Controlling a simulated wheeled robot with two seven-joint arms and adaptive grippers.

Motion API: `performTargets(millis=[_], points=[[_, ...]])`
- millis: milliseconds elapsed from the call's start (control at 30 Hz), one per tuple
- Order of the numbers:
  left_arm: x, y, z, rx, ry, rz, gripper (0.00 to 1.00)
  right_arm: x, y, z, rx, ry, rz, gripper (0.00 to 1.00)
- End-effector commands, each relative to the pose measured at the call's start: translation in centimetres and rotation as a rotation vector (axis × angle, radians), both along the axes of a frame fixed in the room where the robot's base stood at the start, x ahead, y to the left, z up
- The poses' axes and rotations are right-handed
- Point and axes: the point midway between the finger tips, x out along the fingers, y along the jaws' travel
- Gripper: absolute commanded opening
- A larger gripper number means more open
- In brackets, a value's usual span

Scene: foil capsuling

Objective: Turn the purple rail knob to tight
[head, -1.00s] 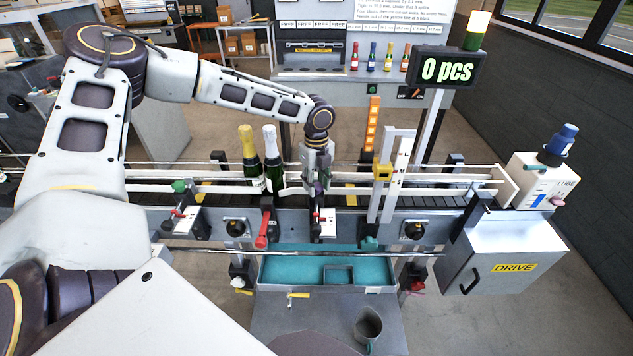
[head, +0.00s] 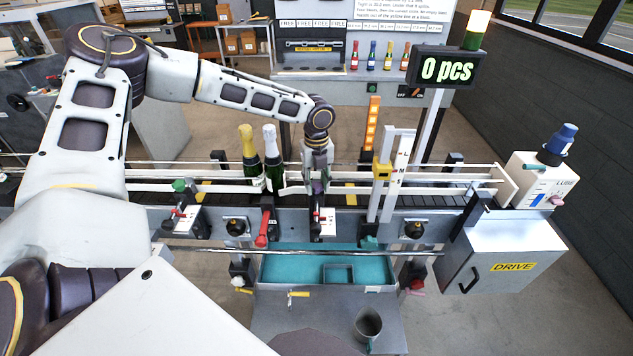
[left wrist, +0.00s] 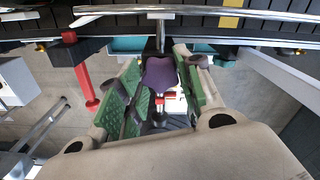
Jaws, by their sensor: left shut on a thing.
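The purple rail knob (left wrist: 160,74) sits between the green-padded fingers of my left gripper (left wrist: 161,88) in the left wrist view. The fingers are shut on it from both sides. In the head view my left gripper (head: 318,184) reaches down over the front rail of the conveyor, and only a little purple of the knob shows there. A white scale plate with a red part (head: 324,222) is just below it. The scale's reading is too small to tell. My right gripper is not in view.
Two bottles, one gold-topped (head: 248,152) and one white-topped (head: 271,155), stand on the conveyor left of the gripper. A red lever (head: 263,231) hangs at the front. A yellow-clamped post (head: 383,172) stands to the right. A teal tray (head: 290,268) lies below.

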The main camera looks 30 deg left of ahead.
Motion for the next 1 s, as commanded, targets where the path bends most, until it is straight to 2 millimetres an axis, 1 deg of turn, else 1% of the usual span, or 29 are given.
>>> performTargets(millis=[33,67,200,233,667,867,1000], points=[[0.1,0.0,0.1,0.001,-0.003,-0.001,0.12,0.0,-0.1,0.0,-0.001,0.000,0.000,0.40],[0.1,0.0,0.1,0.001,-0.003,-0.001,0.37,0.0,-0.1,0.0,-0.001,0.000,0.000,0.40],[0.1,0.0,0.1,0.000,-0.003,-0.001,0.55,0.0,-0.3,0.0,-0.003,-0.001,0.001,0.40],[0.1,0.0,0.1,0.001,-0.002,-0.001,0.57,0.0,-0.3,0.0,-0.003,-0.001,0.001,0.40],[0.0,0.0,0.3,0.000,-0.001,0.000,0.57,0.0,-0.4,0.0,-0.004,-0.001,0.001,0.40],[0.1,0.0,1.6,0.001,-0.003,0.000,0.57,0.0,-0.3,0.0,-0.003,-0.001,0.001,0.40],[0.1,0.0,3.1,0.000,-0.004,0.000,0.57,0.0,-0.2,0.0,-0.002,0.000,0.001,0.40]])
